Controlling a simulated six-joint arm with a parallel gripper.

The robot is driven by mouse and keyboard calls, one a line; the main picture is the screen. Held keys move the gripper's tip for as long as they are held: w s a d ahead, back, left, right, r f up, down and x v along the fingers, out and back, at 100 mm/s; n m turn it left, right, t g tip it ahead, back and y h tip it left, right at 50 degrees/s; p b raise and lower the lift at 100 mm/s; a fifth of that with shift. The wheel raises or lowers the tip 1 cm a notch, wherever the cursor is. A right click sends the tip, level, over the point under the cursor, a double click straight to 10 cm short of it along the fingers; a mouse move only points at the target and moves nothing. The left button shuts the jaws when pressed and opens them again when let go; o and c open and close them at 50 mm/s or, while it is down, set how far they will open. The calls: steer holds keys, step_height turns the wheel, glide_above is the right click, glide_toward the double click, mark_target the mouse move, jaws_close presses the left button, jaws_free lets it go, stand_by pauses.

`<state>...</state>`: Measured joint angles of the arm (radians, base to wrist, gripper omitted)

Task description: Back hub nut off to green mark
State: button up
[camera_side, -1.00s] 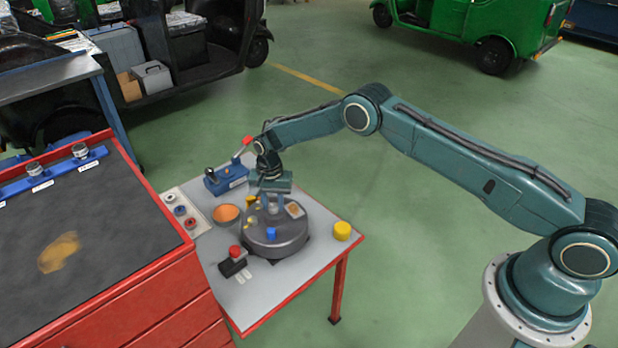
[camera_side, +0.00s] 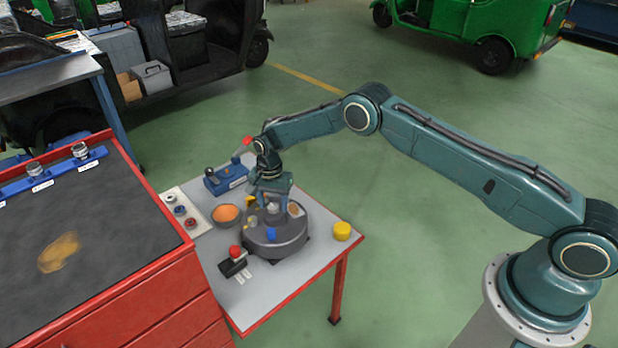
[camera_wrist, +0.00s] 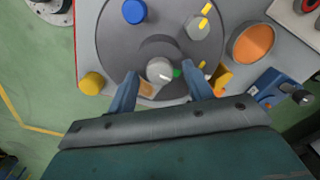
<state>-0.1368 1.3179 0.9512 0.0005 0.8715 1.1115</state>
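The hub nut (camera_wrist: 160,70) is a small pale grey round piece at the middle of the dark drum (camera_wrist: 118,45), with a short white line on its face. A green mark (camera_wrist: 177,73) lies just right of the nut in the wrist view. The white line points down and a little right, apart from the green. My gripper (camera_wrist: 161,82) has one finger on each side of the nut, with gaps between fingers and nut. In the side view my gripper (camera_side: 271,204) is low over the drum (camera_side: 276,241), and its fingers partly hide the nut.
A blue knob (camera_wrist: 134,11) and a grey knob with a yellow stripe (camera_wrist: 197,26) stand on the drum. An orange bowl (camera_side: 226,215), blue fixture (camera_side: 226,178), yellow cylinder (camera_side: 342,231) and red-topped black block (camera_side: 234,262) surround it on the table.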

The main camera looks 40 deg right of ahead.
steer(key=shift+r, duration=0.1)
step_height(320, 180, up, 14)
steer(key=shift+f, duration=0.2)
stand_by(0.7)
steer(key=shift+r, duration=0.1)
step_height(320, 180, up, 15)
steer(key=n+t, duration=0.1)
steer(key=n, duration=0.2)
glide_above(274, 205)
steer(key=s+d, duration=0.2)
steer(key=s, duration=0.4)
steer(key=s+d+r+n+t, duration=0.2)
steer(key=s+d+r, duration=0.1)
steer(key=s+r, duration=0.75)
steer(key=s+d+n+t, duration=0.2)
steer(key=s+n, duration=0.4)
steer(key=s, duration=2.1)
steer(key=shift+s+d+r+t, duration=0.15)
steer(key=shift+d+r+t, duration=0.15)
steer(key=shift+d, duration=0.3)
